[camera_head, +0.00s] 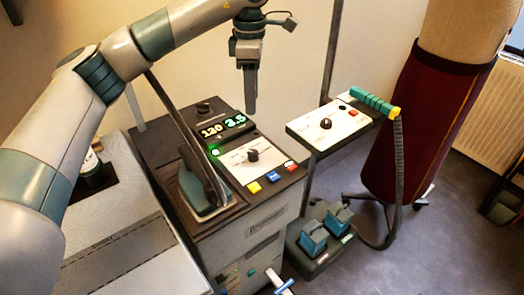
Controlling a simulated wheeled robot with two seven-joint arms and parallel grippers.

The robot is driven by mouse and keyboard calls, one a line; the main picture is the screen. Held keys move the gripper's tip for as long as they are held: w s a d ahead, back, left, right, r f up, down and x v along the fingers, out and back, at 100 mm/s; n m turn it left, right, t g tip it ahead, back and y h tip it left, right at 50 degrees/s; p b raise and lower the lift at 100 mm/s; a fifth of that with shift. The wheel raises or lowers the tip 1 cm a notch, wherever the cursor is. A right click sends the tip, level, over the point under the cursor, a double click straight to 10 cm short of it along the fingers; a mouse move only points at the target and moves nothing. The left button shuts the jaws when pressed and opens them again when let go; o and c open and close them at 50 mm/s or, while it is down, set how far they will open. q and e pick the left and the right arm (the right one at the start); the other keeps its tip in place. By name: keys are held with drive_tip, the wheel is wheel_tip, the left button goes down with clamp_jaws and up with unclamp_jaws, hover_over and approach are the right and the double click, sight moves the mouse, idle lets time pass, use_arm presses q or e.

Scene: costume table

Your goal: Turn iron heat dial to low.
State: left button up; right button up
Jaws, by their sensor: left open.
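The iron (204,192), teal and dark, rests at the left of a dark-topped console (225,218). A white plate on the console carries a black round dial (253,155) with small markings, too small to read. A second dark knob (203,106) sits behind the display. My left gripper (251,108) points down above and behind the plate, apart from the dial. It is open and holds nothing visible. My right gripper is out of view.
Yellow, blue and red buttons (273,176) line the console's front edge. At right stands a white panel (340,122) with another black dial and a teal-handled hose (372,101). Blue pedals (314,238) are on the floor near a maroon-skirted form (415,130). A pale board (130,265) lies at left.

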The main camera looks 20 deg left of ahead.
use_arm(q)
drive_tip(key=shift+f, duration=0.1)
drive_tip(key=p, duration=0.2)
approach(253, 152)
wheel_tip(253, 152, down, 8)
drive_tip(key=shift+r+p, duration=0.15)
drive_tip(key=shift+p, duration=0.7)
drive_tip(key=shift+f, duration=0.5)
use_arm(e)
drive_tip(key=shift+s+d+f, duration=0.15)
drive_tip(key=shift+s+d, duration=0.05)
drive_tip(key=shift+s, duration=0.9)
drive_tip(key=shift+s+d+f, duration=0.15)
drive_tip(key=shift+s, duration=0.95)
use_arm(q)
drive_tip(key=shift+c, duration=0.6)
drive_tip(key=c, duration=0.9)
